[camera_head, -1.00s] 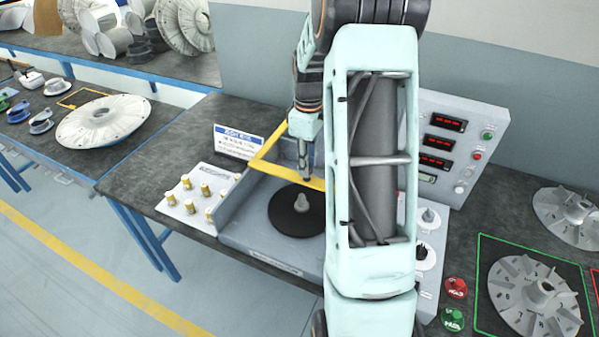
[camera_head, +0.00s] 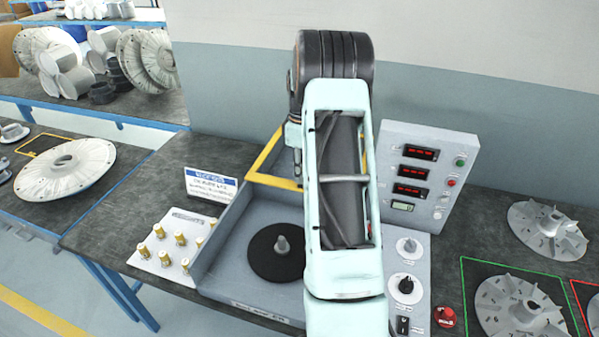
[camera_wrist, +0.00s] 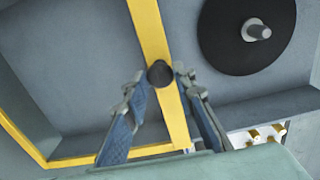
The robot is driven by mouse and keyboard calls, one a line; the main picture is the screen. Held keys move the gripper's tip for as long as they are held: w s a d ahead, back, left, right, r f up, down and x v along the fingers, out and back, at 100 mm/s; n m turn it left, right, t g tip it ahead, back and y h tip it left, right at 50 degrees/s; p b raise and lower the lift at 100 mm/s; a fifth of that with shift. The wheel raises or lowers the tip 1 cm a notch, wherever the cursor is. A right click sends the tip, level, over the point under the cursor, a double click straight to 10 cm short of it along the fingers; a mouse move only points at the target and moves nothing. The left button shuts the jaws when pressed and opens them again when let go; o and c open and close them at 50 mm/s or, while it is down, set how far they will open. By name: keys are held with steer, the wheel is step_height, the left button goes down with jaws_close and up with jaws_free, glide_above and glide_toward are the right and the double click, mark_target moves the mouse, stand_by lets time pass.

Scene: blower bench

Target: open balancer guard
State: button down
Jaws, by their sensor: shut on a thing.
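The balancer guard is a yellow frame (camera_head: 270,180) tilted up at the back of the grey balancer housing (camera_head: 225,232), with its front bar well above the black disc (camera_head: 262,262). In the wrist view the guard's yellow bar (camera_wrist: 150,30) carries a round black knob (camera_wrist: 160,73). My gripper (camera_wrist: 162,80) is shut on the guard at this knob, one finger on each side. In the head view my gripper (camera_head: 298,172) is at the guard's front bar, and my arm hides the guard's right part. The disc with its grey spindle also shows in the wrist view (camera_wrist: 225,40).
A control panel (camera_head: 418,170) stands right of my arm. A sign (camera_head: 211,185) and a plate with several brass pegs (camera_head: 160,255) are at left. Bladed rotors (camera_head: 520,305) lie at right. A red button (camera_head: 445,316) is at the front.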

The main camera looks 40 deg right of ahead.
steer(key=c, duration=1.6)
jaws_free()
steer(key=shift+r, duration=0.1)
step_height(320, 180, up, 12)
